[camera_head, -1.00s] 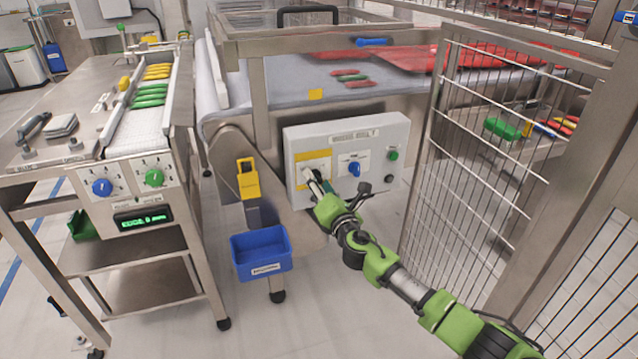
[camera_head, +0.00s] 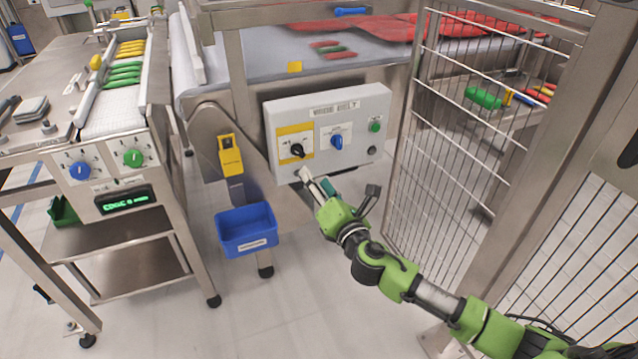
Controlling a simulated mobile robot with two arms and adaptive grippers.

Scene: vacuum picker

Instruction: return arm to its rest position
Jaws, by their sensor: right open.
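My right arm, green and grey, reaches in from the lower right. Its gripper (camera_head: 318,182) is open and empty, just below the lower edge of the grey control box (camera_head: 350,112). It appears apart from the box, though the depth of the gap is hard to tell. The box carries a black rotary knob (camera_head: 297,150) on a yellow plate, a blue knob (camera_head: 337,141), a green button (camera_head: 375,127) and a dark button below it. The black knob is uncovered. My left gripper is not in view.
A wire mesh fence (camera_head: 465,150) stands right of my arm. A blue bin (camera_head: 246,229) and a yellow holder (camera_head: 230,156) hang left of the gripper. A steel conveyor table (camera_head: 60,120) stands at the left. Open floor lies below the box.

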